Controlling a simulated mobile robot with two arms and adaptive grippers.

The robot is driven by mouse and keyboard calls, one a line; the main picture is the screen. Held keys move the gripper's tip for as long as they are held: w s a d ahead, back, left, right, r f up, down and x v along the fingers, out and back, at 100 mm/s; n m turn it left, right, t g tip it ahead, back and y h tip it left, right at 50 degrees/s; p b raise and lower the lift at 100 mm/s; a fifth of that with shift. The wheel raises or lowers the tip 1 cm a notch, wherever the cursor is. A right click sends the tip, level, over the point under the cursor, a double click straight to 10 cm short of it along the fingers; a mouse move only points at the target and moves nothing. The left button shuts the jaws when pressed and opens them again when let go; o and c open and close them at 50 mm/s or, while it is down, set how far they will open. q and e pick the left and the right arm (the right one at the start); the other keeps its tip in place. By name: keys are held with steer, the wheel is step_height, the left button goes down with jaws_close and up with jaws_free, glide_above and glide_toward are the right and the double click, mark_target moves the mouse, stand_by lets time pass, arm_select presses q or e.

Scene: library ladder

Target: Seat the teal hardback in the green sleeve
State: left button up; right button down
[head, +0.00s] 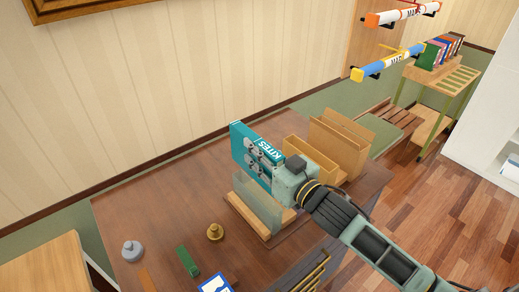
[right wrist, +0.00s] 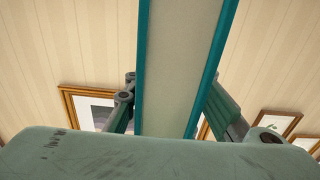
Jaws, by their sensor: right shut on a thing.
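The teal hardback (head: 243,143), lettered KITES, is upright in the head view, above the middle of the brown table. My right gripper (head: 258,158) is shut on it, with finger parts against its cover. In the right wrist view the book (right wrist: 182,60) stands between the fingers, its pale page edge framed by teal covers. A translucent grey-green sleeve (head: 262,208) on a wooden base is below the book, and seems to be the green sleeve. The book's lower edge is partly hidden, so I cannot tell whether it has entered the sleeve. My left gripper is out of view.
Wooden holders (head: 340,147) stand behind my right gripper. A brass weight (head: 215,232), a grey weight (head: 132,251), a green block (head: 187,262) and a blue-and-white item (head: 215,284) lie toward the front. The table's left rear is clear.

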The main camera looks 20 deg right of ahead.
steer(key=shift+s+f+b, duration=0.1)
steer(key=shift+f+b, duration=0.35)
steer(key=shift+f, duration=0.25)
step_height(320, 180, down, 4)
steer(key=shift+r+b, duration=0.15)
steer(key=shift+b, duration=1.1)
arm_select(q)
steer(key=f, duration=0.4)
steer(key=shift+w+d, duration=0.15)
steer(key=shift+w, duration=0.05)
arm_select(e)
steer(key=shift+f, duration=0.2)
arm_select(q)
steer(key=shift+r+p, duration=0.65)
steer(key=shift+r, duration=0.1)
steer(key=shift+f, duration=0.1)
arm_select(e)
steer(key=shift+f, duration=0.1)
arm_select(q)
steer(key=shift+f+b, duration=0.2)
steer(key=shift+b, duration=0.1)
arm_select(e)
steer(key=shift+f, duration=0.3)
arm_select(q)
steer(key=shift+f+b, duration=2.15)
arm_select(e)
step_height(320, 180, down, 7)
steer(key=shift+r, duration=0.15)
